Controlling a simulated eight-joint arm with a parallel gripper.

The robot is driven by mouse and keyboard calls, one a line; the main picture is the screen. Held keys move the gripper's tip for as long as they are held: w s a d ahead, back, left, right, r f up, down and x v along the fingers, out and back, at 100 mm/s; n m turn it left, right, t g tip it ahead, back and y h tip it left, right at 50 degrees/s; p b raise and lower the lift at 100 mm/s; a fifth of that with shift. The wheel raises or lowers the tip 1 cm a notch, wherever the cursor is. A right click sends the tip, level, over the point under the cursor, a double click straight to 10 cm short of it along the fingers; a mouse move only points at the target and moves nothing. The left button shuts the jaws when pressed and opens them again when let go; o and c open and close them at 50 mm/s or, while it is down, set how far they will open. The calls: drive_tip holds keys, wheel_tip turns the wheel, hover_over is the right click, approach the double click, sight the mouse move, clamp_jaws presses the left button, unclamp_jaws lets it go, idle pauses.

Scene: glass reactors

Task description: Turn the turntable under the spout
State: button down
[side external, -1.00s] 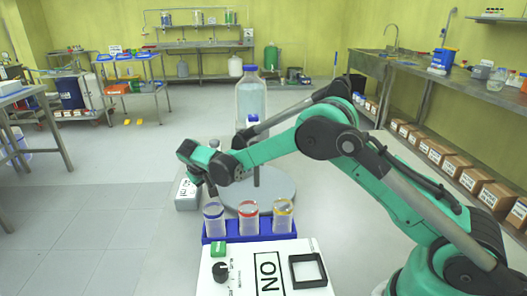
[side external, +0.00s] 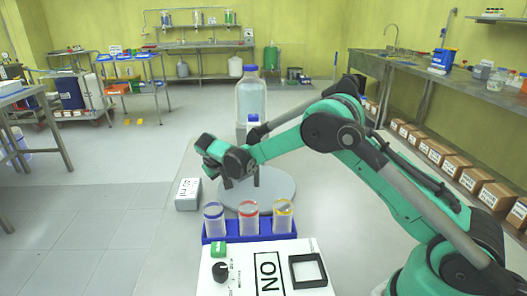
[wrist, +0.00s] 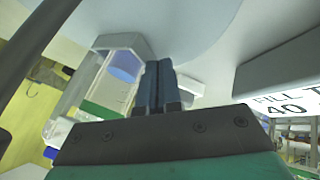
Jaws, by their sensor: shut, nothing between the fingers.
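I cannot make out the spout.
A blue rack (side external: 215,229) holds three capped tubes in front of the disc. A white panel (side external: 235,275) with a knob is nearest. A grey labelled block (side external: 188,195) stands left. A large clear bottle (side external: 251,98) stands behind.

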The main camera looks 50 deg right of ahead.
drive_tip(key=shift+w+d+m+g, duration=0.15)
drive_tip(key=shift+d+m+g, duration=0.15)
drive_tip(key=shift+m, duration=0.1)
drive_tip(key=shift+w+d, duration=0.1)
drive_tip(key=shift+d, duration=0.1)
drive_tip(key=shift+w+d, duration=0.15)
drive_tip(key=shift+d, duration=0.4)
drive_tip(key=shift+w+d, duration=0.15)
drive_tip(key=shift+d, duration=1.4)
